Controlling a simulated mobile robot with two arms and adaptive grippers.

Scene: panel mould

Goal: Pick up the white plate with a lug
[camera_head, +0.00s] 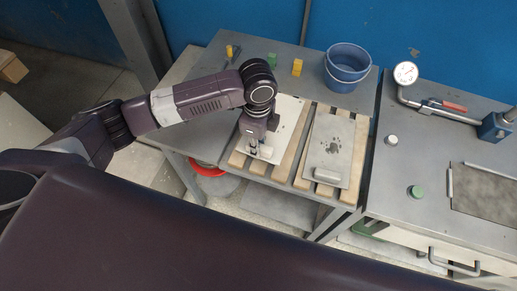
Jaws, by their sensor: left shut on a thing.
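The white plate (287,118) lies on wooden slats on the grey table, partly hidden under my left forearm and wrist. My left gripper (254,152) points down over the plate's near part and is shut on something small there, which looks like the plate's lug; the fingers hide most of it. The plate appears to rest on the slats; I cannot tell whether it is raised at all. My right gripper is not in view.
A grey plate (333,140) with a block-like lug lies on slats to the right. A blue bucket (347,68), a yellow block (297,67) and a green block (272,59) stand behind. A bench (400,165) with a pressure gauge (405,73) is at right.

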